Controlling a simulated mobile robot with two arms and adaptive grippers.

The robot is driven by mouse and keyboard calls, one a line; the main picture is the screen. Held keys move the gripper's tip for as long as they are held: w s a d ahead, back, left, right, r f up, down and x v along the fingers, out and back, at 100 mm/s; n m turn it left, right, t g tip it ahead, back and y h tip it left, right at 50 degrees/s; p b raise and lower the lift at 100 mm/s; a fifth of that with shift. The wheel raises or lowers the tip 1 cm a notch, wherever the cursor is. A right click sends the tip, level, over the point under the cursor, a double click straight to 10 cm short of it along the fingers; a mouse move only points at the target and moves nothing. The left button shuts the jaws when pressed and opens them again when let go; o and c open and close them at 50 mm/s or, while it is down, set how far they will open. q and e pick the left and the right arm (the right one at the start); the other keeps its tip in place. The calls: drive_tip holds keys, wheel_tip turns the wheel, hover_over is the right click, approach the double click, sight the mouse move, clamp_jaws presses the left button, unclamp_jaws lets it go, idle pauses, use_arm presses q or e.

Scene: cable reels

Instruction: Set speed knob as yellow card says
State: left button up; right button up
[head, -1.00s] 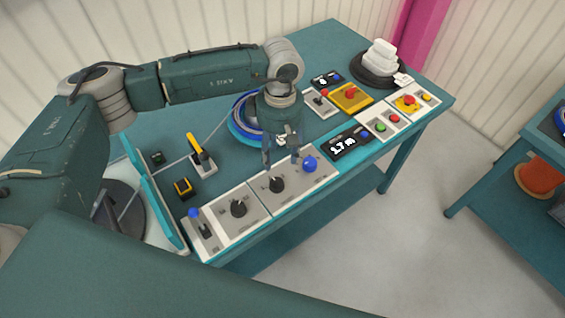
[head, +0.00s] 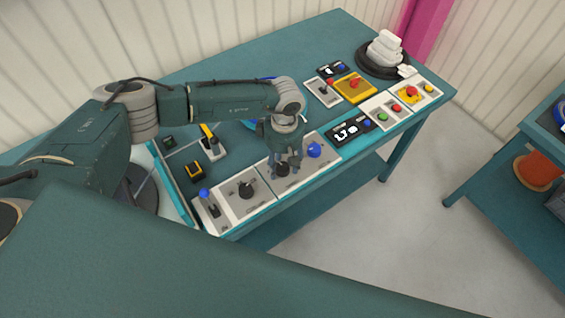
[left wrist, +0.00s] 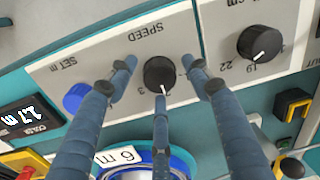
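The black speed knob (left wrist: 159,74), on a pale panel (left wrist: 111,67) lettered SPEED, has a white pointer line near the mark 3. In the head view the same knob (head: 283,170) is partly hidden by my left gripper (head: 285,165). In the left wrist view my left gripper (left wrist: 161,76) has three blue-grey fingers spread around the knob, with gaps visible at the two sides. The fingers look open. I cannot pick out a yellow card with readable writing. My right gripper is not in view.
A blue knob (left wrist: 77,97) sits beside the speed knob, and another black knob (left wrist: 259,43) is on the neighbouring panel. A display (left wrist: 30,117) reads 1.7 m. A blue reel (left wrist: 146,163) with a 6 m label lies behind. Switches and a yellow box (head: 353,87) stand around.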

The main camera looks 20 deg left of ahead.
use_arm(q)
drive_tip(key=c, duration=1)
drive_tip(key=shift+w, duration=0.1)
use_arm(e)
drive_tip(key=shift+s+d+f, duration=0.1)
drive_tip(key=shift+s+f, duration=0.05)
